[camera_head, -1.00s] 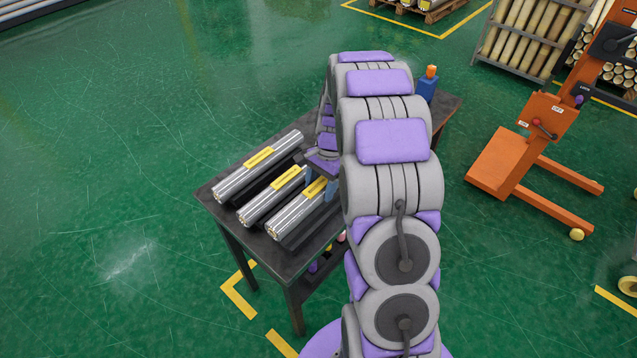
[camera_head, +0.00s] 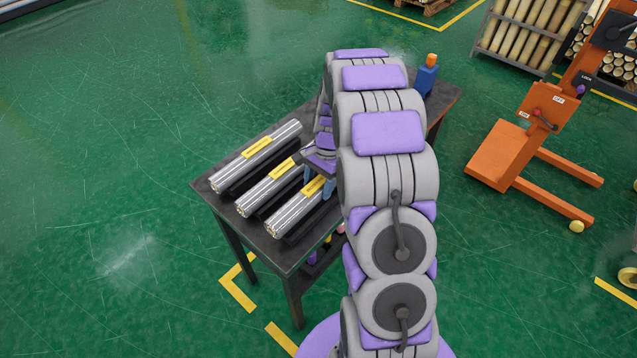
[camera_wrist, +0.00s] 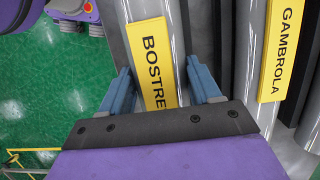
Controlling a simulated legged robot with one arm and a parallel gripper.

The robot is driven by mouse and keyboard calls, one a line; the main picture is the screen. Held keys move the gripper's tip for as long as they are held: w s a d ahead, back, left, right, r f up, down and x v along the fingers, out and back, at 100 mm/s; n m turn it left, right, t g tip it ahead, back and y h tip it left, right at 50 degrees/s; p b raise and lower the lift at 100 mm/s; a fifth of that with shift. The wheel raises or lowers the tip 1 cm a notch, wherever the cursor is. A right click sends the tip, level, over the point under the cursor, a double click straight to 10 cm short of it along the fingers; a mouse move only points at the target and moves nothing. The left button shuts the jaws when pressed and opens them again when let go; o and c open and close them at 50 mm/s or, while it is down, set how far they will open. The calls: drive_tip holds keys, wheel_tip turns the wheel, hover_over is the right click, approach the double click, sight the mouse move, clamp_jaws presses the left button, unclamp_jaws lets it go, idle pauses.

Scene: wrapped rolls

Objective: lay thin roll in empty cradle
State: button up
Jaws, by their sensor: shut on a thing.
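Three silver-wrapped rolls with yellow labels lie side by side on a dark table: the near roll (camera_head: 292,215), the middle roll (camera_head: 257,196) and the far roll (camera_head: 238,172). My gripper (camera_head: 322,188) is at the right part of the near roll, its blue fingers on either side. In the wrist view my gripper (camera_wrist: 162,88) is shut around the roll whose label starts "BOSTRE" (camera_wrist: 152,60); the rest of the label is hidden. The neighbouring roll reads "GAMBROLA" (camera_wrist: 280,50). Dark supports show beside the rolls. I cannot make out an empty cradle; my arm hides the table's middle.
The dark table (camera_head: 213,195) has a blue bottle with an orange cap (camera_head: 427,75) at its far right corner. An orange lift cart (camera_head: 505,155) stands to the right. A rack of tubes (camera_head: 525,35) is behind it. Green floor left of the table is clear.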

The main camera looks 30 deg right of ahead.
drive_tip(key=shift+a+f, duration=0.15)
drive_tip(key=shift+f, duration=0.35)
drive_tip(key=shift+f+p, duration=0.35)
drive_tip(key=shift+f, duration=0.35)
idle(0.3)
drive_tip(key=o, duration=1.6)
drive_tip(key=p+v, duration=0.3)
drive_tip(key=v, duration=1.4)
drive_tip(key=shift+r, duration=0.15)
